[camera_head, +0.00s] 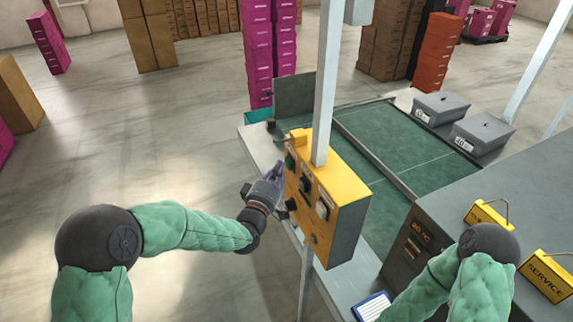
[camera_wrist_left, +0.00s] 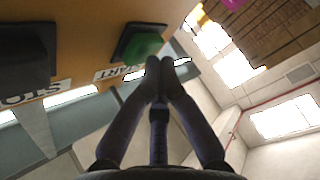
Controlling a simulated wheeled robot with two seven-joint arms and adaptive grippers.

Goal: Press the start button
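The yellow control box (camera_head: 333,187) is fixed to a grey post and carries several buttons and knobs on its left-hand face. The green start button (camera_head: 290,160) is near that face's far upper corner. It also shows in the left wrist view as a green cap (camera_wrist_left: 146,46) in a dark square surround, beside a START label (camera_wrist_left: 116,73). My left gripper (camera_head: 277,170) is at that face, close to the green button. Its fingers (camera_wrist_left: 160,66) are shut together and empty, with the tips just beside the green cap. I cannot tell whether they touch it. My right gripper is out of view.
A green conveyor bed (camera_head: 400,160) lies behind the box. Grey boxes (camera_head: 441,107) and a dark machine with yellow SERVICE signs (camera_head: 545,275) stand on the right.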

